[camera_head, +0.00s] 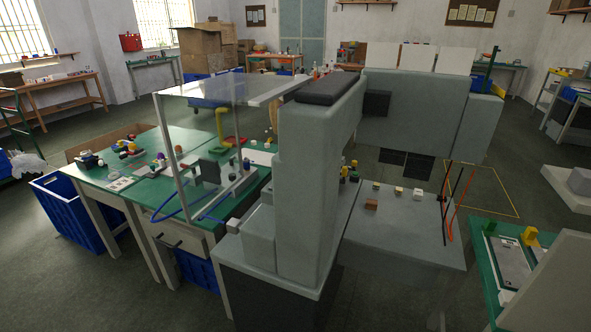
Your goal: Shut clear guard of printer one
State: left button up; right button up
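A clear guard (212,88) with a pale frame stands over the green bench at left centre. Its top sheet lies roughly level, high above the bench, and thin pale posts run down from it. The space under the sheet looks open toward me, but I cannot tell the exact position of the guard's panel. Under it are a dark grey printer part (207,170) and a yellow bent piece (221,125). A large grey machine body (318,190) stands just right of the guard and hides part of that side. Neither of my grippers shows.
The green bench (150,180) carries several small coloured parts. Blue crates (72,210) stand beside and below it. A grey table (410,235) with small blocks is right of the machine body. Another green bench (487,265) is at the lower right. Open floor lies at far left.

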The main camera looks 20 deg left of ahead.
aim_at(231, 80)
jog(key=i+j+z, duration=0.2)
jog(key=j+z, duration=0.15)
jog(key=j, duration=1.35)
jog(key=j+z, duration=0.3)
jog(key=j, duration=1.35)
